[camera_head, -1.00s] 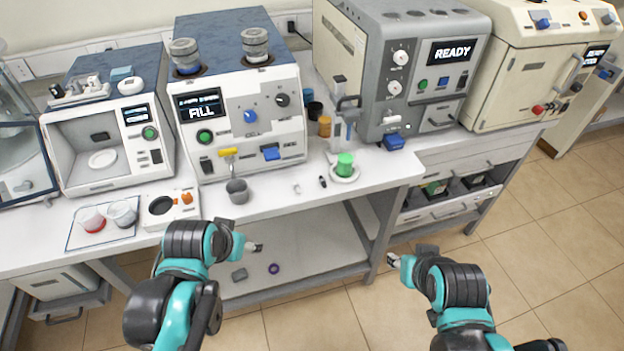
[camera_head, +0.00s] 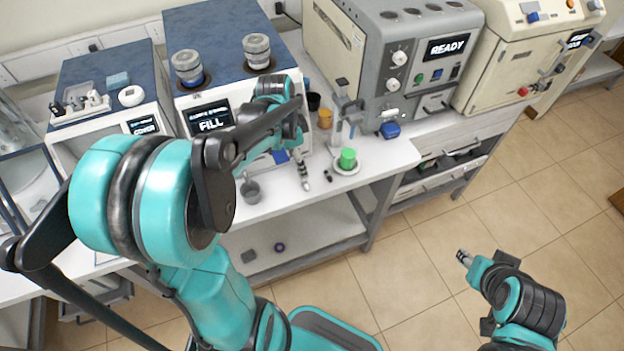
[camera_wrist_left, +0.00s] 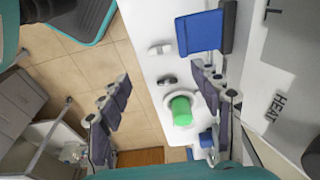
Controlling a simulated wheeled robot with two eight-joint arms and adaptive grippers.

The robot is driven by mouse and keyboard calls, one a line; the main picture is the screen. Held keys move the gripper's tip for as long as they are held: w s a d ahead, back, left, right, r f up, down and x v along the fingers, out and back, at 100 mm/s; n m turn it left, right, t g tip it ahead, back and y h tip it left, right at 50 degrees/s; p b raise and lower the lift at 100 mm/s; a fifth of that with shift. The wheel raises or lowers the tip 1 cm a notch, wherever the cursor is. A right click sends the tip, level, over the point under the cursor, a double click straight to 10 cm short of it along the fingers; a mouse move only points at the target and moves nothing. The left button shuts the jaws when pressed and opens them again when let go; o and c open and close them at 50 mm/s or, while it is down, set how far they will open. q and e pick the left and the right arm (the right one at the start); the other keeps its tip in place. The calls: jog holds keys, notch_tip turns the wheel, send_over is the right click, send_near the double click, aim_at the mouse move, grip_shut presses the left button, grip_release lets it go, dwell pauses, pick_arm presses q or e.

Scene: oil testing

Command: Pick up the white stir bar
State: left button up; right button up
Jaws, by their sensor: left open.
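The white stir bar (camera_wrist_left: 160,48) lies on the white bench in the left wrist view, a small pale piece above a short dark piece (camera_wrist_left: 167,80). In the head view I cannot make the stir bar out, as my left gripper (camera_head: 304,182) covers that spot. My left gripper is over the bench, fingers pointing down. In the left wrist view its fingers (camera_wrist_left: 162,80) are apart with nothing held, and the stir bar shows beyond the gap. My right gripper (camera_head: 463,257) is away from the bench, over the floor; its jaw state is too small to tell.
A green object (camera_head: 348,158) on a white round dish stands right of my left gripper, and a grey cup (camera_head: 251,190) stands left. The FILL machine (camera_head: 210,122) rises behind; the READY machine (camera_head: 445,47) stands at the back right. Bench room in front is narrow.

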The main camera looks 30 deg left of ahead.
aim_at(304, 182)
pick_arm(q)
jog(key=f+b, duration=0.1)
jog(key=f, duration=0.2)
jog(key=f+b, duration=0.1)
jog(key=f, duration=0.3)
jog(key=w+d+f+b, duration=0.1)
jog(key=f, duration=0.2)
jog(key=shift+w+f, duration=0.1)
jog(key=shift+f, duration=0.1)
jog(key=c, duration=0.9)
